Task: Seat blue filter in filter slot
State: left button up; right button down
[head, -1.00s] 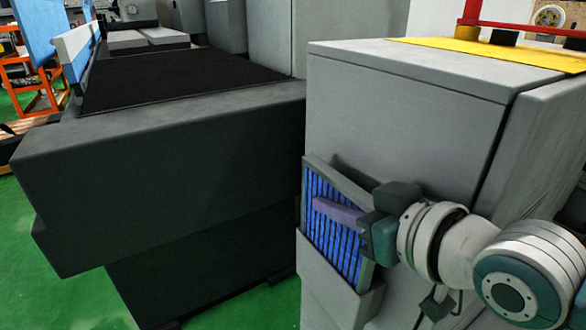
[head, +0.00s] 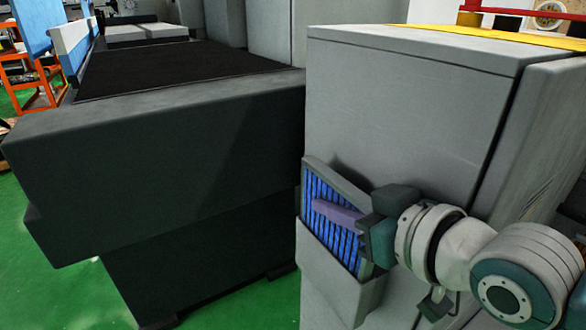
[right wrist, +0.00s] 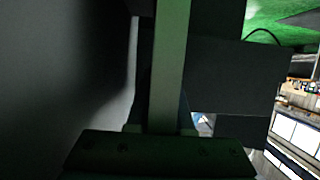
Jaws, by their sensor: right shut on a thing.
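The blue filter (head: 319,190), with pleated blue media and a grey frame, stands slightly tilted at the side of the grey cabinet. Its lower part is inside the filter slot (head: 325,278), a grey pocket on the cabinet side whose front wall hides the filter's lower edge. The upper part stands above the pocket rim. My right gripper (head: 368,222) is shut on the filter at its purple bar (head: 337,211), from the right. In the right wrist view a pale strip (right wrist: 170,65), likely part of the filter, runs up from the dark gripper. My left gripper is out of view.
The grey cabinet (head: 400,110) rises behind the filter, with a yellow top (head: 500,36) and a red rail. A large dark machine bed (head: 150,170) stands close on the left. Green floor (head: 60,290) is free at lower left.

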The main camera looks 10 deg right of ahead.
aim_at(334, 237)
jog(key=shift+f+b, duration=0.65)
jog(key=shift+f, duration=0.25)
jog(key=shift+f+b, duration=0.85)
jog(key=shift+f, duration=0.2)
jog(key=shift+f+b, duration=0.65)
jog(key=shift+f, duration=0.15)
jog(key=c, duration=0.8)
grip_release()
jog(key=shift+d, duration=0.1)
jog(key=shift+o, duration=0.4)
jog(key=shift+f, duration=0.1)
jog(key=shift+s, duration=0.1)
